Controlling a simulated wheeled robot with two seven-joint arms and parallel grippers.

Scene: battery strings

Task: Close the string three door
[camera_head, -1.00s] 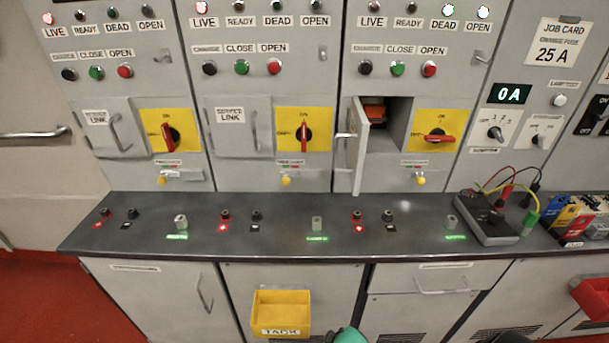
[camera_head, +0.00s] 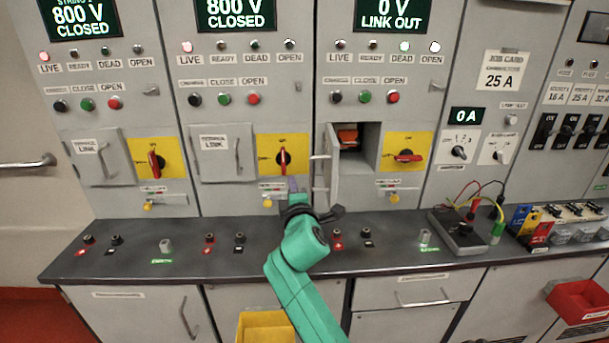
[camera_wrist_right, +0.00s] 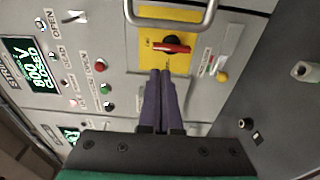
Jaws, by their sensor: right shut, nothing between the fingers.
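The string three door (camera_head: 331,165) is a small grey door on the third panel. It stands swung open, nearly edge-on, at the left side of its compartment (camera_head: 368,145). Its handle (camera_head: 319,158) sticks out to the left, and a handle also shows close by at the top of the right wrist view (camera_wrist_right: 170,22). My right gripper (camera_head: 292,186) is shut and empty, just left of the door in front of the second panel's lower part. Its purple fingers (camera_wrist_right: 161,75) point at the yellow switch plate (camera_wrist_right: 172,45). My left gripper is out of view.
An orange-topped block (camera_head: 348,137) sits inside the open compartment. The third display (camera_head: 391,14) reads 0 V LINK OUT. A dark bench (camera_head: 120,262) with terminals runs below the panels. A meter (camera_head: 460,231) with leads stands to the right. A yellow bin (camera_head: 264,328) hangs below.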

